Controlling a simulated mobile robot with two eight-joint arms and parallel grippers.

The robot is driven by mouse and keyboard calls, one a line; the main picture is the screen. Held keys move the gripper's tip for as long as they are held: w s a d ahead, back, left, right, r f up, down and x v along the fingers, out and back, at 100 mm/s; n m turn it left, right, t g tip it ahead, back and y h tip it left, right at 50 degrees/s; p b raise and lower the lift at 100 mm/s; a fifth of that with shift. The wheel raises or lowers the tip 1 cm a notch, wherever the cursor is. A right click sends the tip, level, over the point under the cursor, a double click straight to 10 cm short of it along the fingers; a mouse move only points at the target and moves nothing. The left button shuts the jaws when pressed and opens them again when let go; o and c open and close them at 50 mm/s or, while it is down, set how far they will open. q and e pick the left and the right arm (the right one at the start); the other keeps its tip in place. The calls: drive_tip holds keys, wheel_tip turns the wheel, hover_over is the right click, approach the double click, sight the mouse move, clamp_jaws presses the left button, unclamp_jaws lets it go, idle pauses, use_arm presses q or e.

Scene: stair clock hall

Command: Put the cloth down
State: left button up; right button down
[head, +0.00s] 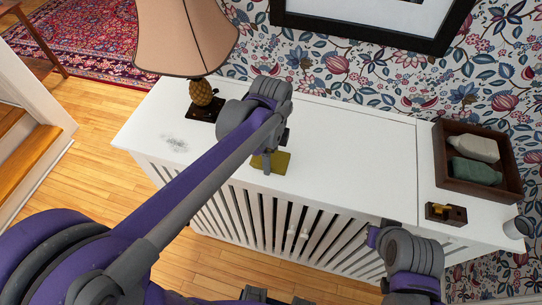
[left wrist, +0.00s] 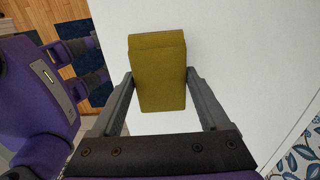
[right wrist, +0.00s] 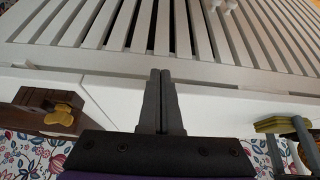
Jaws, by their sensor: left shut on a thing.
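The cloth is a mustard-yellow folded pad (head: 281,163), over the white cabinet top (head: 340,150). My left gripper (head: 268,155) is shut on the cloth. In the left wrist view the cloth (left wrist: 157,75) sits between the two fingers (left wrist: 159,78), with white surface beyond it. The cloth (right wrist: 278,124) also shows at the right of the right wrist view, beside the left fingers. I cannot tell whether it touches the top. My right gripper (right wrist: 160,75) is shut and empty, over the cabinet's front edge. My left arm hides part of the top.
A lamp (head: 188,38) stands at the left end, near a dark smudge (head: 175,144). At the right are a wooden tray (head: 478,185) with two bottle-like things, a brass-and-wood object (head: 446,214) and a small cup (head: 517,228). The middle of the top is clear. The wall is behind.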

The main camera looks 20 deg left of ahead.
use_arm(q)
drive_tip(key=shift+f, duration=0.25)
drive_tip(key=shift+f, duration=0.2)
drive_tip(key=o, duration=1.3)
drive_tip(key=shift+r, duration=0.1)
wheel_tip(320, 180, up, 12)
drive_tip(key=s+a+f+n+t, duration=0.2)
drive_tip(key=s+f+n, duration=0.2)
drive_tip(key=n, duration=0.2)
drive_tip(key=s+a+f+n+t, duration=0.2)
drive_tip(key=s+f+n, duration=0.2)
drive_tip(key=n, duration=0.2)
drive_tip(key=s+a+f+n+t, duration=0.1)
drive_tip(key=s+a+f+n, duration=0.1)
drive_tip(key=s+f+n, duration=0.2)
drive_tip(key=shift+s+a+f+n+t, duration=0.1)
drive_tip(key=shift+a+f+n+t, duration=0.15)
drive_tip(key=shift+n, duration=0.35)
drive_tip(key=shift+s+a+f+n+t, duration=0.1)
drive_tip(key=shift+f+n+t, duration=0.1)
drive_tip(key=shift+n, duration=0.4)
